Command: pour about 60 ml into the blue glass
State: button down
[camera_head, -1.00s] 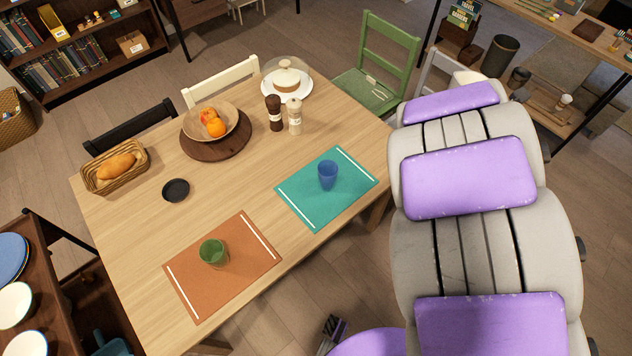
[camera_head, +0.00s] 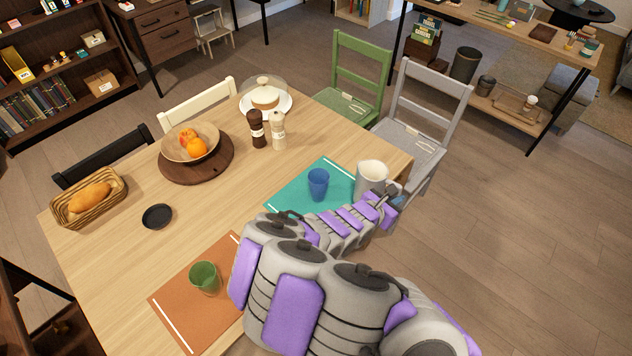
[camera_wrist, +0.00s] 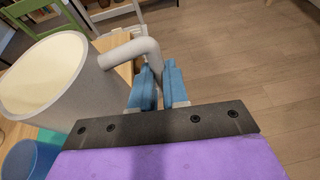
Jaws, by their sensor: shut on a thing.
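The blue glass (camera_head: 318,184) stands upright on the teal placemat (camera_head: 300,205); its contents cannot be made out. A pale grey pitcher (camera_head: 372,178) is just right of the glass, over the table's right edge. In the wrist view the pitcher (camera_wrist: 92,80) fills the left side, with a creamy surface showing inside its wide mouth. My gripper (camera_wrist: 160,78) is shut on the pitcher's handle, its blue fingers on both sides of it. The blue glass also shows in the wrist view (camera_wrist: 30,160), low at the left, below the pitcher and partly hidden by it.
A green glass (camera_head: 205,278) stands on the orange placemat (camera_head: 180,310), beside my arm. A pepper mill (camera_head: 256,130), a salt mill (camera_head: 278,132) and a fruit bowl (camera_head: 190,142) stand farther back. A grey chair (camera_head: 425,120) is behind the pitcher. Open floor lies to the right.

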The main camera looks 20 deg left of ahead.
aim_at(364, 177)
notch_tip(364, 177, down, 5)
jog(key=s+a+b, duration=0.1)
jog(key=s, duration=0.1)
jog(key=shift+s+a+f, duration=0.15)
jog(key=shift+s+a, duration=0.15)
jog(key=shift+a, duration=0.1)
jog(key=shift+r, duration=0.2)
jog(key=shift+w+a+r+n+t+h+p, duration=0.3)
jog(key=shift+a+r+n+h+p, duration=0.45)
jog(key=shift+a+r+n, duration=0.8)
jog(key=shift+w+a+r+n+t+h+p, duration=0.15)
jog(key=shift+w+a+r+n+h+p, duration=0.35)
jog(key=shift+a+r+n+h, duration=0.95)
jog(key=shift+w+a+r+n+t+h+p, duration=0.25)
jog(key=shift+a+r+n+p, duration=0.7)
jog(key=shift+r, duration=1.1)
jog(key=shift+n, duration=0.35)
jog(key=shift+w+a+r+n+t+h, duration=0.2)
jog(key=shift+a+r+n+t+h, duration=0.1)
jog(key=shift+a+r+n, duration=0.75)
